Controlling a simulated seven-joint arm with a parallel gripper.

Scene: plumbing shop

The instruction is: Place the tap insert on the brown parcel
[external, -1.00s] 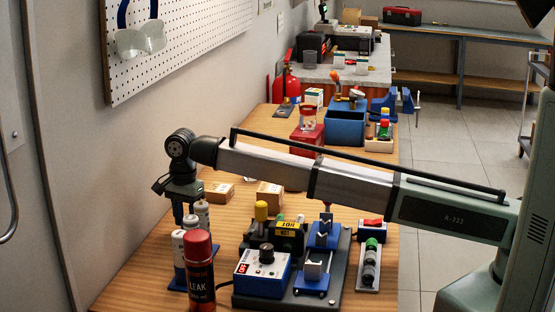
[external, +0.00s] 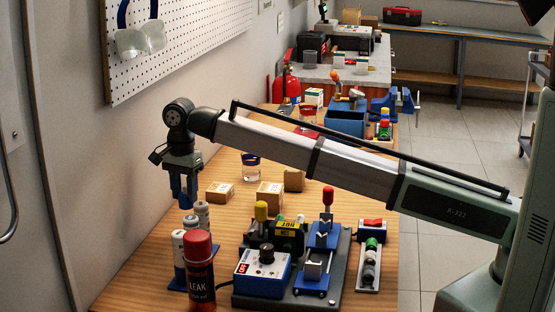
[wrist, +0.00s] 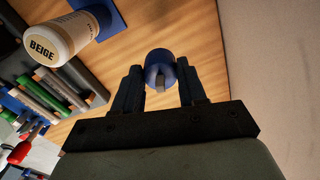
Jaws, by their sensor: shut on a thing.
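My gripper (external: 184,195) hangs pointing down at the left of the wooden table, above the white tubes. In the wrist view my gripper (wrist: 160,80) is shut on a round blue piece with a grey stem, the tap insert (wrist: 158,66). In the external view the insert cannot be told apart from the blue fingers. Several small brown cardboard boxes stand right of and behind my gripper: a left one (external: 219,192), a middle one (external: 269,196) and a partly hidden one (external: 294,180). I cannot tell which is the task's brown parcel.
A glass jar (external: 251,168) stands behind the boxes. In the wrist view a BEIGE bottle (wrist: 60,38) is close by. The wall is on the left.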

